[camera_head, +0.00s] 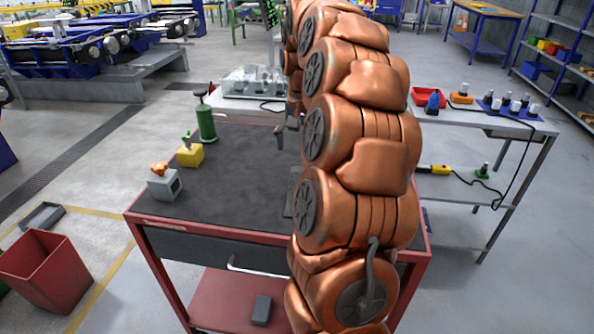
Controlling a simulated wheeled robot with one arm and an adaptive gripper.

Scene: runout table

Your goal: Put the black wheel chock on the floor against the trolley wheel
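The red-framed trolley (180,226) with a dark top stands in front of me. No wheel of it shows; its lower parts run out of the picture. A small dark block (262,310) lies on its red lower shelf; I cannot tell for sure if this is the black wheel chock. My copper arm covers the trolley's right part. A small dark part that looks like my gripper (280,137) shows left of the arm, over the far part of the top. The rest of it is hidden, and I cannot tell whether it is open or holds anything.
On the trolley top stand a green cylinder (205,122), a yellow block (190,155) and a grey block (164,184). A red bin (45,270) and a dark grey tray (42,216) are on the floor at left. A grey bench (500,125) stands at right.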

